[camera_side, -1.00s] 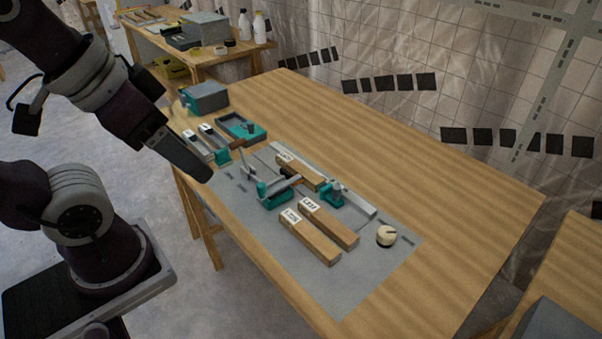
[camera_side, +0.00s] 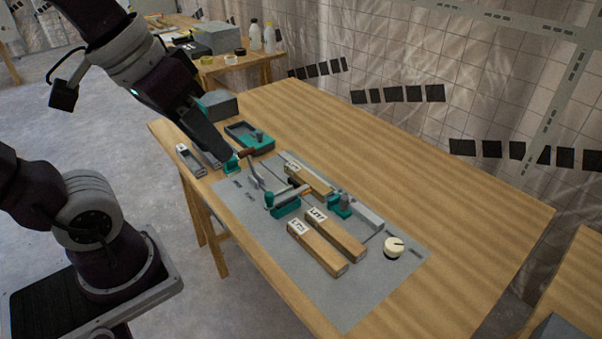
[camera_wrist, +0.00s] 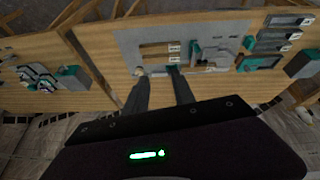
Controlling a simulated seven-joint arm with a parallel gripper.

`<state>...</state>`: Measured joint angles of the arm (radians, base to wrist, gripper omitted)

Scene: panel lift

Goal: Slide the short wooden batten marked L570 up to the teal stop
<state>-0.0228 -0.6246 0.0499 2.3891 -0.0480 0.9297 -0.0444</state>
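Two short wooden battens, a nearer one (camera_side: 318,249) and a farther one (camera_side: 338,236), lie side by side on the grey mat; their white end labels are too small to read surely. A third batten (camera_side: 310,181) lies in the fixture behind them. A teal block with a grey knob (camera_side: 340,206) stands by its right end, and a teal clamp with a handle (camera_side: 283,204) stands in front. I cannot tell which teal part is the stop. My gripper (camera_side: 228,154) is above the table's left part, clear of the battens. In the wrist view its fingers (camera_wrist: 158,74) are apart and empty.
A cream round knob (camera_side: 393,247) sits right of the battens. A teal tray (camera_side: 249,138), grey box (camera_side: 217,104) and small teal block (camera_side: 231,164) are at the back left. The grey mat (camera_side: 350,300) is bare in front; the table's right side is clear.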

